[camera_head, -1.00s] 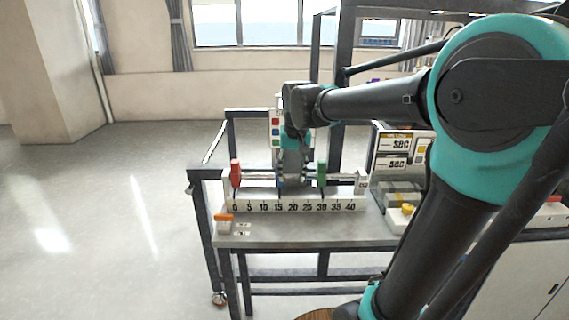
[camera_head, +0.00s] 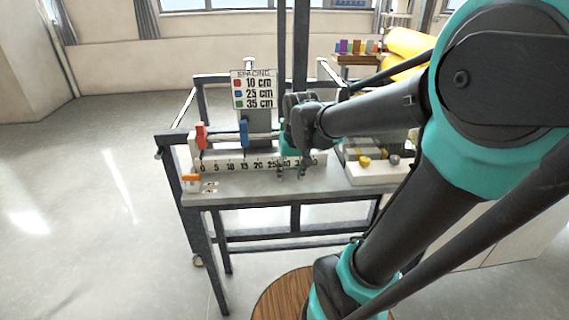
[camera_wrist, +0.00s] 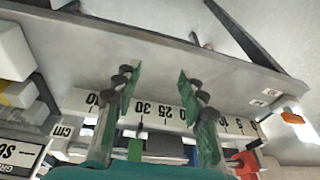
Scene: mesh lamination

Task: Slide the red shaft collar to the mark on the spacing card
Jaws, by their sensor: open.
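The red shaft collar (camera_head: 201,137) stands on the rail near the 0 end of the scale (camera_head: 222,167). It also shows at the lower right of the wrist view (camera_wrist: 245,163). The spacing card (camera_head: 253,90) behind the rail reads red 10 cm, blue 25 cm, green 35 cm. A blue collar (camera_head: 244,133) stands near 15. My gripper (camera_head: 290,171) is open over the scale's higher numbers, well right of the red collar. In the wrist view its fingers (camera_wrist: 160,84) straddle the scale's middle. A green collar (camera_wrist: 136,149) shows between them; my gripper hides it in the head view.
An orange-topped block (camera_head: 191,182) sits at the bench's left front corner. A white block with yellow and grey knobs (camera_head: 375,172) stands at right. Yellow rolls (camera_head: 405,48) lie behind. The bench strip before the scale (camera_head: 240,190) is mostly clear.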

